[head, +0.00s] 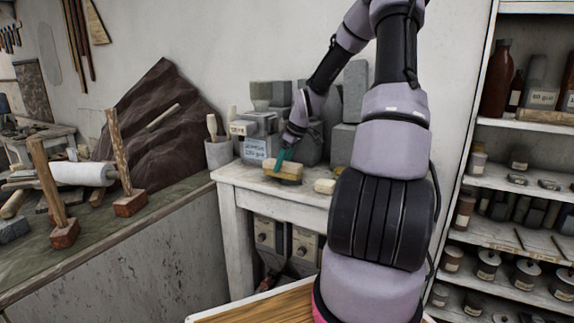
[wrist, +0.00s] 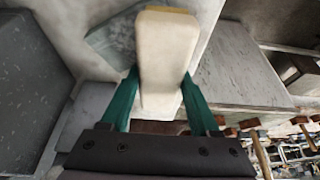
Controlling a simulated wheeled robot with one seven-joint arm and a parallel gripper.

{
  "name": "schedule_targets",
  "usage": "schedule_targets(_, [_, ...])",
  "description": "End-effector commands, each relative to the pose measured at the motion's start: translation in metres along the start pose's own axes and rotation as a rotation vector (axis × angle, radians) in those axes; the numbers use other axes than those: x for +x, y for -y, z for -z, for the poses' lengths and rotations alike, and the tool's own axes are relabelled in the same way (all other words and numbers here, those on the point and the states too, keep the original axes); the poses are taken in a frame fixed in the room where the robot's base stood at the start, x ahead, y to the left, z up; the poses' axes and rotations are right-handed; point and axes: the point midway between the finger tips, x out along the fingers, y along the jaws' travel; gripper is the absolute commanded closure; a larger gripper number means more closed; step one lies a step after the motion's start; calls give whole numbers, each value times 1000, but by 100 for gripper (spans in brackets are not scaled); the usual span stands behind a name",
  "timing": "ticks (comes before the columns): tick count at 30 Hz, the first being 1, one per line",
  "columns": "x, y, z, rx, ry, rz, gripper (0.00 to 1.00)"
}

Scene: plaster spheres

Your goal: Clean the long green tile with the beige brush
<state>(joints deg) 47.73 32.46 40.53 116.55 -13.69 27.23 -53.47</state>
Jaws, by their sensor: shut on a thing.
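My gripper (head: 280,161) has teal fingers and is shut on the beige brush (head: 290,171), low over the white table. In the wrist view the brush (wrist: 166,62) is a pale rounded block between the two fingers (wrist: 160,98), with a yellowish far edge. A grey-green flat slab (wrist: 112,42) shows partly behind the brush in the wrist view; it may be the long green tile, but most of it is hidden. I cannot tell whether the brush touches it.
The white table (head: 240,178) carries a small beige block (head: 325,186) to the right of the brush. Grey blocks (head: 343,140) and a pot with brushes (head: 218,152) stand close behind and left. Shelves with jars (head: 500,180) are at the right.

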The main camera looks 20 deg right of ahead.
Motion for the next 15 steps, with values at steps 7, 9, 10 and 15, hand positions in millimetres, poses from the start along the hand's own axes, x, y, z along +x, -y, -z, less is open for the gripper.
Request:
schedule_targets(7, [1,0,2,1,0,-1,82])
schedule_targets(9, [0,0,0,1,0,-1,82])
schedule_targets(10, [0,-1,-1,1,0,-1,82])
schedule_targets(15, [-5,-1,-12,1,0,-2,82])
